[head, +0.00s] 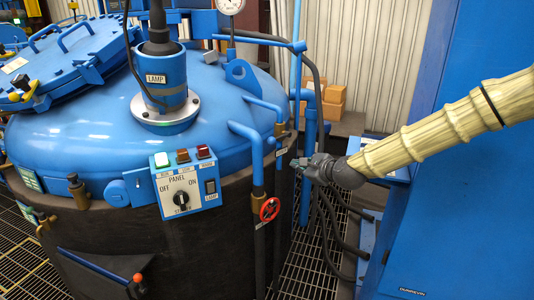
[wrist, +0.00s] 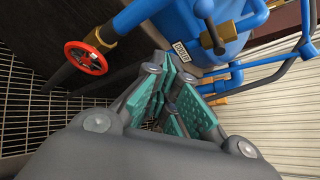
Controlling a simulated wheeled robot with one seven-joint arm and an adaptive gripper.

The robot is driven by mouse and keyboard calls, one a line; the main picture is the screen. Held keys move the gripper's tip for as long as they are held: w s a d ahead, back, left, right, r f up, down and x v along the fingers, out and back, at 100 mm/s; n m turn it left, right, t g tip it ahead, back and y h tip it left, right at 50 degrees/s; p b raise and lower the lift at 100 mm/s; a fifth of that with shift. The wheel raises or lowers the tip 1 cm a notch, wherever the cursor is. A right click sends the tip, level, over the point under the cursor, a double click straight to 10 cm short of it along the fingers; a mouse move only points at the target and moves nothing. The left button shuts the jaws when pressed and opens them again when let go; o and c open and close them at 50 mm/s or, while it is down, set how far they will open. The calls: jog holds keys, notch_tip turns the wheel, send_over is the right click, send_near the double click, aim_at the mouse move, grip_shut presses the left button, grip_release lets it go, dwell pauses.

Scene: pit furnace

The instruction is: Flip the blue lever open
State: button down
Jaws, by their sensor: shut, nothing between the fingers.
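I cannot tell for certain which part is the blue lever. A blue bar with an orange knob (head: 95,264) crosses the lower front of the dark furnace body in the head view. A slim blue pipe or handle (head: 262,103) runs to a brass fitting (head: 280,129) at the furnace's right side. My gripper (head: 299,164) is right of the furnace, below that fitting and apart from the orange-knobbed bar. In the wrist view my gripper (wrist: 172,100) has its teal finger pads close together, empty, with blue pipework and brass fittings (wrist: 218,99) beyond them.
A red handwheel (head: 269,209) sits left of my gripper. The control panel (head: 187,185) is on the furnace front. Thin vertical pipes (head: 308,150) and dark hoses (head: 325,215) stand close by. A tall blue cabinet (head: 455,200) bounds the right. Grating (head: 310,255) covers the floor.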

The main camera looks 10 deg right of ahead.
aim_at(280, 138)
jog(key=shift+m+t+y, duration=0.3)
jog(key=shift+m, duration=0.3)
jog(key=r, duration=0.1)
jog(key=w+r, duration=0.2)
jog(key=r, duration=0.1)
jog(key=shift+w, duration=0.25)
jog(key=shift+w+a, duration=0.1)
jog(key=shift+a, duration=0.05)
jog(key=x, duration=1)
jog(key=shift+d, duration=0.3)
jog(key=shift+a+r, duration=0.1)
jog(key=shift+a, duration=0.15)
